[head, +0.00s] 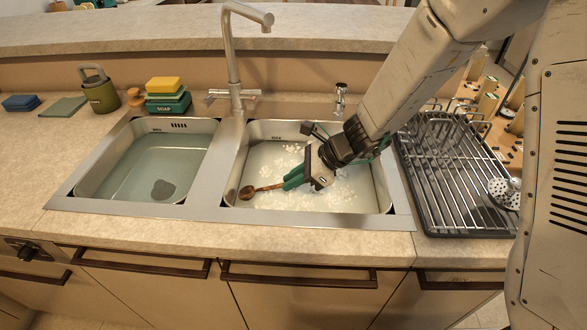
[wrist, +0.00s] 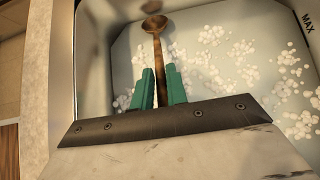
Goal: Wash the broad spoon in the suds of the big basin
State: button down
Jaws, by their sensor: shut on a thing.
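The broad spoon is brown, with a round bowl (head: 247,192) that also shows in the wrist view (wrist: 156,23). My gripper (head: 285,184) has green fingers, seen in the wrist view (wrist: 160,85) shut on the spoon's handle. The spoon points away from the fingers, to the left in the head view. It is inside the right-hand basin (head: 385,190), which holds cloudy water with white suds (head: 340,195). The spoon is low, near the water. I cannot tell whether its bowl is under the surface. The handle's end is hidden by my gripper.
A left basin (head: 100,165) holds clear water and a dark grey patch. A tall tap (head: 232,60) stands between the basins at the back. A drying rack (head: 455,190) is on the right. A soap box (head: 168,102) with sponge and a green canister (head: 100,93) stand back left.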

jog(key=shift+f, duration=3.1)
jog(key=shift+r, duration=0.1)
jog(key=shift+r, duration=0.2)
jog(key=shift+f, duration=0.1)
dwell(0.7)
jog(key=shift+f, duration=0.2)
jog(key=shift+r, duration=0.3)
jog(key=shift+r, duration=0.1)
dwell(1.5)
notch_tip(320, 180, up, 18)
jog(key=shift+f, duration=0.2)
dwell(1.0)
